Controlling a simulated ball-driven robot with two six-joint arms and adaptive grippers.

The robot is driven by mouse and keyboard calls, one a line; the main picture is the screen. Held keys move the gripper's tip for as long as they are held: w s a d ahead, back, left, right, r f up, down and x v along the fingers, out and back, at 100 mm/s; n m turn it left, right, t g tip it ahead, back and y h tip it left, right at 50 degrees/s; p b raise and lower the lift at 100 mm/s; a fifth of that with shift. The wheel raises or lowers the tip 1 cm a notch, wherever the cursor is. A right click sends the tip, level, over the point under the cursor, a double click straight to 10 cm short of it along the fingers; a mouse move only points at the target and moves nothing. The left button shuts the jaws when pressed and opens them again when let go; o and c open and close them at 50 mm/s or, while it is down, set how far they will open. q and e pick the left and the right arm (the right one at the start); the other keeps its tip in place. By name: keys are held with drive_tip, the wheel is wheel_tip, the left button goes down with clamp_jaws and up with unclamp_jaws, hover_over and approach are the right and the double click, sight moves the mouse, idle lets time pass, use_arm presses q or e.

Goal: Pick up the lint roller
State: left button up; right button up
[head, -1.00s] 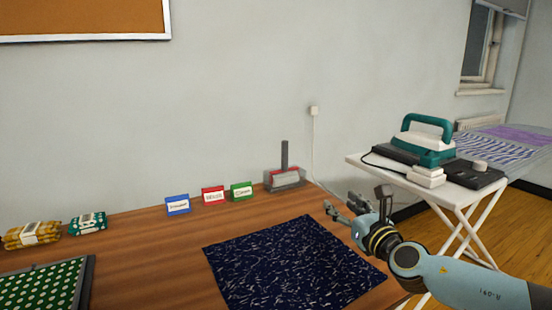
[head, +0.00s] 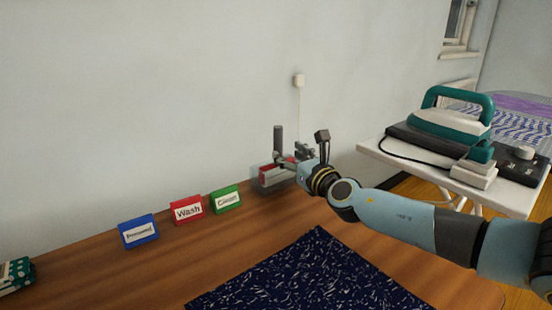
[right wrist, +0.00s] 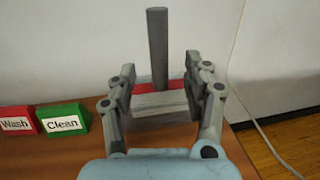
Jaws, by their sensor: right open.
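The lint roller stands upright at the back right of the table, its dark grey handle (head: 278,142) pointing up. In the right wrist view its handle (right wrist: 157,45) rises beyond my fingers. A grey holder with a red part (right wrist: 176,86) surrounds its base; the roller's lower part is largely hidden. My right gripper (head: 297,160) is open beside the holder at its right in the head view. In the right wrist view the fingers of my right gripper (right wrist: 160,82) spread to either side of the handle and holder, with nothing held. My left gripper is not in view.
Blue (head: 139,230), red "Wash" (head: 187,210) and green "Clean" (head: 225,199) label blocks stand left of the holder. A dark blue patterned cloth (head: 315,275) lies in front. The wall is close behind. An iron (head: 455,115) stands on a white table (head: 385,150) at right.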

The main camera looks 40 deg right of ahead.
sight(280, 148)
drive_tip(key=b+x, duration=0.1)
drive_tip(key=x, duration=0.5)
drive_tip(key=shift+w, duration=0.15)
drive_tip(key=shift+c, duration=0.2)
clamp_jaws()
idle(0.5)
